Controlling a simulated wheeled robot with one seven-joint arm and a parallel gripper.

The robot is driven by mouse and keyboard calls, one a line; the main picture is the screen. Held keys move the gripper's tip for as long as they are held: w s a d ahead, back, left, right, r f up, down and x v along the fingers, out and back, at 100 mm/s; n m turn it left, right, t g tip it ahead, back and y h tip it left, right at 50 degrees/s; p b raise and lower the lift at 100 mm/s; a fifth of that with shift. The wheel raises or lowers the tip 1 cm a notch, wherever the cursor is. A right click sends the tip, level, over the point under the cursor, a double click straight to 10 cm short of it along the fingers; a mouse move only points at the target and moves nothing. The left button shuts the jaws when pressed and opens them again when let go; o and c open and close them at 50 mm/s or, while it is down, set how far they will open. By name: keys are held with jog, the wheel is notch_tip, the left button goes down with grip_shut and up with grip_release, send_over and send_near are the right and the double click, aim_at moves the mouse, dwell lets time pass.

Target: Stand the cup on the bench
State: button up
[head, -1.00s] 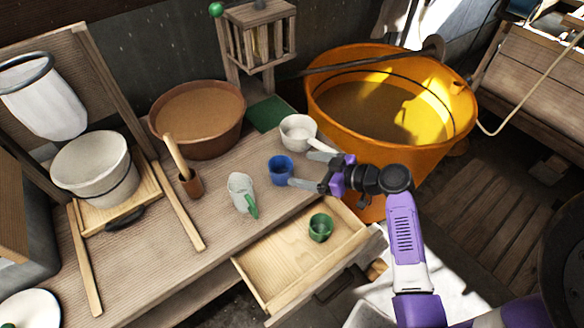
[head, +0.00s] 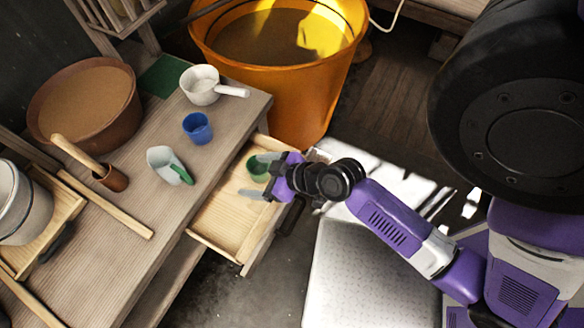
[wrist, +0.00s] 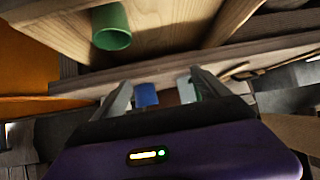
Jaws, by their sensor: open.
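A green cup (head: 258,168) stands in the open drawer (head: 215,215), partly covered by a finger of my gripper in the head view. It also shows at the upper left of the wrist view (wrist: 112,27), outside the space between the fingers. My gripper (head: 250,176) is open and empty. In the head view it overlaps the drawer near the green cup; its exact height is unclear. A blue cup (head: 198,128) stands upright on the bench (head: 140,215). It shows beyond my fingers in the wrist view (wrist: 146,95).
A white dipper (head: 200,85), a scoop with a green handle (head: 168,166) and a brown bowl (head: 85,108) are on the bench. An orange tub (head: 275,75) stands behind the drawer.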

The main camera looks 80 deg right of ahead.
jog(key=s+a+r+n+t+y, duration=0.1)
jog(key=s+a+r+t, duration=0.1)
jog(key=s+a+r, duration=0.4)
jog(key=s+a+r+n+t, duration=0.1)
jog(key=s+a+r, duration=0.4)
jog(key=r, duration=0.6)
jog(key=shift+s+a+t+y, duration=0.4)
jog(key=shift+a+t, duration=0.1)
jog(key=shift+t, duration=0.1)
